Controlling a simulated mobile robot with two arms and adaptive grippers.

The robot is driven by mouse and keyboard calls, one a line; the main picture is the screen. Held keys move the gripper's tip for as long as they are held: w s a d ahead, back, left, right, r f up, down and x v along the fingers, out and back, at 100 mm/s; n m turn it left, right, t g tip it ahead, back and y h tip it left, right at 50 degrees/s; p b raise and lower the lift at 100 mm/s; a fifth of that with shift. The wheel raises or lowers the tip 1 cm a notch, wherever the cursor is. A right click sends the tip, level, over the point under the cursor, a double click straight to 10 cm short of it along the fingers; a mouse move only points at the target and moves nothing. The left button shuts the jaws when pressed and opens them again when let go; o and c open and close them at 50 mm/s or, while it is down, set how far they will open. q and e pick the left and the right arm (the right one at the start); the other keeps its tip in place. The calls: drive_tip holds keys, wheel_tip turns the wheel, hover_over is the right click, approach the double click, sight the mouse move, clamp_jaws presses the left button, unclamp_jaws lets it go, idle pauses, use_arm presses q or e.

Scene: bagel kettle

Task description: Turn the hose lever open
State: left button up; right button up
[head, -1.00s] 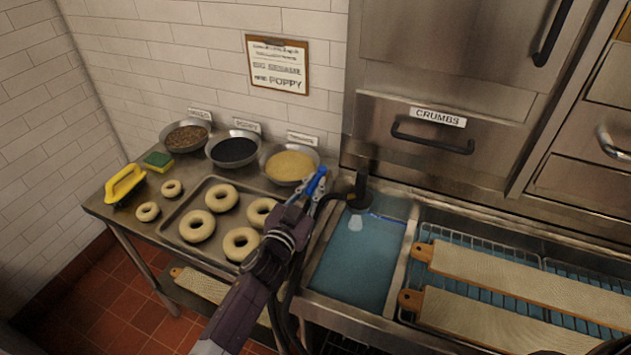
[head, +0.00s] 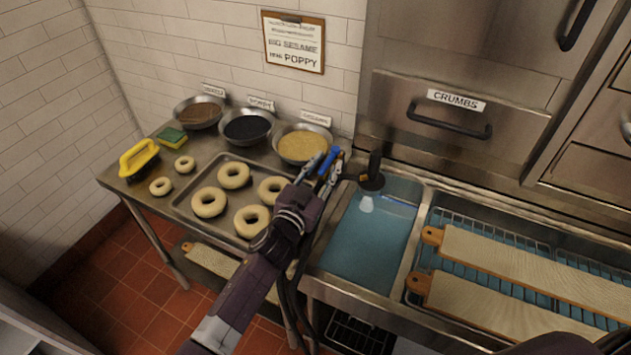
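The blue hose lever (head: 329,161) stands up beside the kettle's left rim, near the yellow bowl. My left gripper (head: 326,168) reaches up to it from below, with its fingers apart on either side of the lever. A gap shows between the left finger and the lever; contact on the right side is unclear. The lever's base and the valve are hidden behind the gripper. Dark hoses (head: 290,296) hang down below my gripper. My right gripper is not in view.
A water-filled kettle (head: 365,240) with a black fitting (head: 373,172) is just right. Left are a bagel tray (head: 181,206), topping bowls (head: 248,126), a sponge (head: 172,136) and a yellow-handled tool (head: 138,158). Wooden boards (head: 530,266) lie on a rack at right.

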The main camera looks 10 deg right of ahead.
use_arm(q)
drive_tip(key=v, duration=1.1)
drive_tip(key=shift+s, duration=0.2)
drive_tip(key=shift+a, duration=0.1)
